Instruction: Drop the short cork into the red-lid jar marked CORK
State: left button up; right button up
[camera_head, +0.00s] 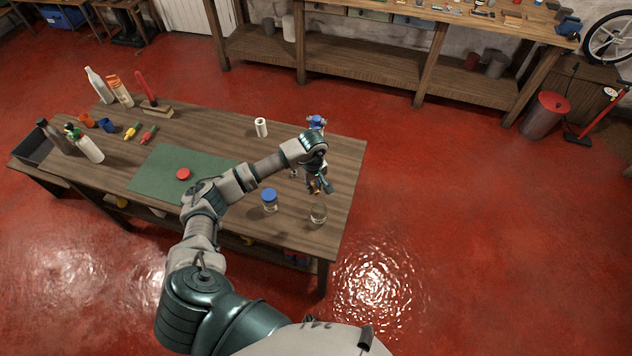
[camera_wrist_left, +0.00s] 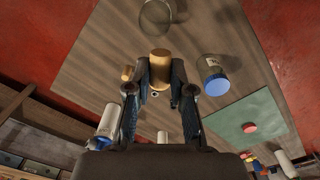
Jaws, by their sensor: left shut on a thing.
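My left gripper (camera_head: 318,186) is shut on a tan cork, which shows between its fingers in the left wrist view (camera_wrist_left: 160,66). The gripper is close to an open clear glass jar (camera_head: 318,213) near the table's right front corner. The jar's round mouth (camera_wrist_left: 156,16) lies beyond the cork in the wrist view, and the cork is outside it. A red lid (camera_head: 183,174) lies on the green mat (camera_head: 150,180), apart from the jar. No CORK marking is readable. A second tan piece (camera_wrist_left: 127,73) shows beside the fingers. My right gripper is out of view.
A blue-lidded jar (camera_head: 270,202) stands left of the open jar. Another blue-lidded jar (camera_head: 316,121) is behind my wrist. A white roll (camera_head: 261,127) stands near the back edge. Bottles and tools crowd the table's left end. The table's right edge is close to the open jar.

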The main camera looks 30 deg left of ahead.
pick_arm(q)
jog(key=f, duration=0.1)
jog(key=f+b, duration=0.1)
jog(key=f, duration=0.1)
jog(key=f+b, duration=0.1)
jog(key=f, duration=0.1)
jog(key=shift+a, duration=0.3)
jog(key=shift+d+f, duration=0.15)
jog(key=shift+f, duration=0.25)
jog(key=o, duration=0.9)
jog(key=shift+c, duration=0.2)
